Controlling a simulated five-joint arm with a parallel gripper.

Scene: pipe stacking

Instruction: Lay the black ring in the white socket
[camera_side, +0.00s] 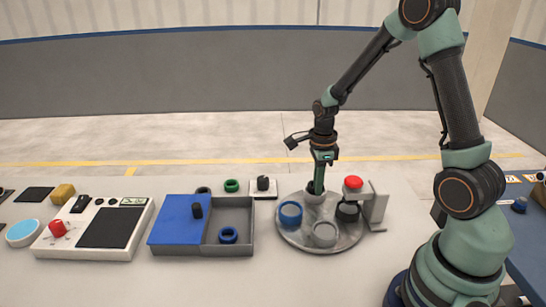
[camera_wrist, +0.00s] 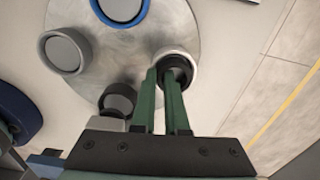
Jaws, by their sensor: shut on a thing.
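My gripper (camera_side: 318,188) points down over the far side of the round grey turntable (camera_side: 300,243). In the wrist view my green fingers (camera_wrist: 169,80) are shut on the black ring (camera_wrist: 181,68). The ring is within the rim of the white socket (camera_wrist: 176,52), or just above it; I cannot tell whether it touches the bottom. The fingers cover part of the ring and socket. In the side view the white socket (camera_side: 314,198) shows around the fingertips, and the ring is hidden.
The turntable also bears a blue socket (camera_side: 291,213), a grey socket (camera_side: 324,234) and a black socket (camera_side: 348,212). A grey post with a red button (camera_side: 353,183) stands close right of my gripper. A blue and grey tray (camera_side: 238,207) and a green ring (camera_side: 232,186) lie left.

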